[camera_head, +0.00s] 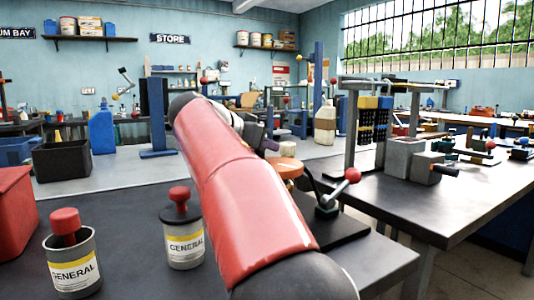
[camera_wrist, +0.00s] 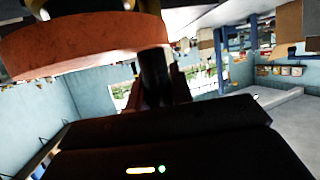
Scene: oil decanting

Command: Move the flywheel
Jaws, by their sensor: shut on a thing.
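The flywheel is an orange-brown disc (camera_wrist: 90,48) that fills the upper left of the wrist view, with a dark part above it. My gripper (camera_wrist: 160,80) is shut on it, with its dark fingers at the disc's right side. The exact contact is dark and hard to see. In the head view the flywheel (camera_head: 286,167) shows as a small orange disc just right of my red arm, above the gap by the bench edge. My arm hides most of the gripper there.
Two grey cans labelled GENERAL, left (camera_head: 73,263) and right (camera_head: 184,236), stand on the near dark bench beside a red bin (camera_head: 14,225). A red-knobbed lever (camera_head: 340,189) stands on a dark base at right. The right bench (camera_head: 420,205) carries grey blocks (camera_head: 402,157).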

